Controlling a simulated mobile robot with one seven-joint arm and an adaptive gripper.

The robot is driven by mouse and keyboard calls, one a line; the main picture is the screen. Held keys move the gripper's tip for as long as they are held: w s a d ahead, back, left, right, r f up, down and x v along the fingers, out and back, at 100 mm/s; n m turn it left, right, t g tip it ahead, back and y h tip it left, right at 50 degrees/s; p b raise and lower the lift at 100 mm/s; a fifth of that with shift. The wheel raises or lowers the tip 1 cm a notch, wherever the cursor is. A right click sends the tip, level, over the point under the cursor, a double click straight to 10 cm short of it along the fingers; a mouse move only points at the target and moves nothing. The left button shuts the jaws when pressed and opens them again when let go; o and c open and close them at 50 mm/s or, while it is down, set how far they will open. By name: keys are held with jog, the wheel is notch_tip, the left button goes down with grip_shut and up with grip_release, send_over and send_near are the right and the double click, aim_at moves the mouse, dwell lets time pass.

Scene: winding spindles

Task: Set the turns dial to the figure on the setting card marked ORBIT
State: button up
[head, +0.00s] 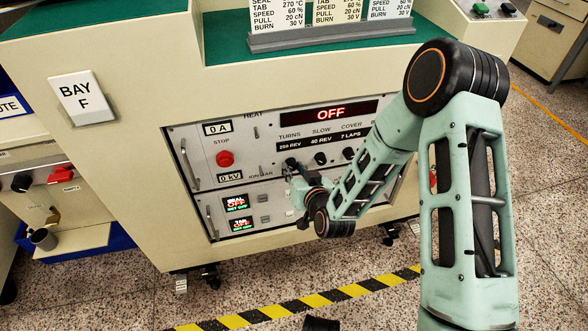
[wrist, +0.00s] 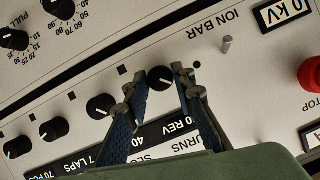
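The turns dial (wrist: 160,78) is a black knob with a white mark, in a row of similar knobs in the wrist view, which shows the panel upside down. In the head view its readout (head: 289,146) shows 250 REV under TURNS. My gripper (wrist: 158,84) is open, with one fingertip on each side of the knob and a gap seeming to remain on both sides. In the head view my gripper (head: 297,172) is at the panel and partly covers this area. Three setting cards (head: 277,14) stand on top; their upper parts are cut off and no ORBIT marking is visible.
Close beside the turns dial are the slow knob (wrist: 100,106), further knobs, and a small ION BAR toggle (wrist: 227,44). A red stop button (head: 224,158) is on the panel's left. The main display (head: 330,114) reads OFF. Metal handles (head: 189,166) stick out from the panel.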

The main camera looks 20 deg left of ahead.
grip_shut()
jog(key=shift+d+f+b, duration=0.1)
jog(key=shift+b, duration=0.2)
jog(key=shift+w+f+m+g+y+b, duration=0.1)
jog(key=shift+m+g+y+b, duration=0.2)
jog(key=shift+m+y+b, duration=1)
jog(key=shift+m+b, duration=0.1)
jog(key=shift+m, duration=0.6)
jog(key=o, duration=0.6)
grip_release()
